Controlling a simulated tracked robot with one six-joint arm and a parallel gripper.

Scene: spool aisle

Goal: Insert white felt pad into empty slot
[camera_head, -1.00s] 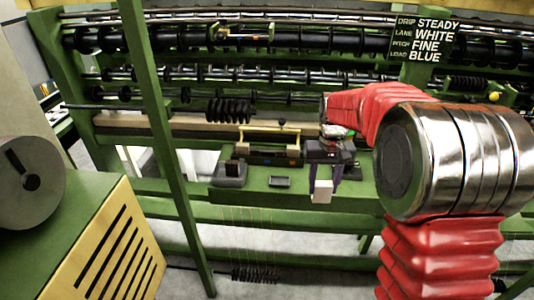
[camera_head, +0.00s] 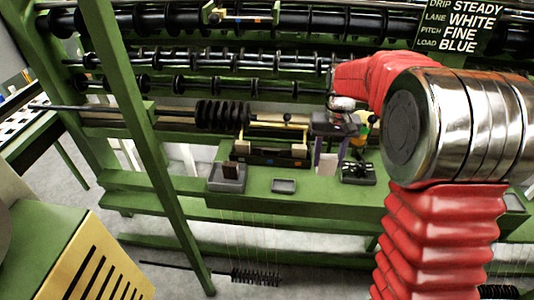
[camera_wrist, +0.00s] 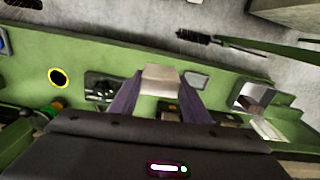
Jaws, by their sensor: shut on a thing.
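My gripper (camera_head: 328,160) is shut on the white felt pad (camera_head: 327,164), a small pale block. In the wrist view the pad (camera_wrist: 160,80) sits between the two purple fingers, above the green ledge. A dark holder (camera_head: 270,158) with a yellow handle bar stands on the ledge, left of my gripper in the head view. Pale blocks sit near its two ends. I cannot clearly make out the empty slot. The pad is apart from the holder.
A grey box (camera_head: 227,178) and a small grey tray (camera_head: 284,186) stand on the ledge (camera_head: 330,195). A black tray (camera_head: 358,172) is right of my gripper. A green post (camera_head: 140,130) crosses the left side. Spool rods and a sign (camera_head: 450,25) are behind.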

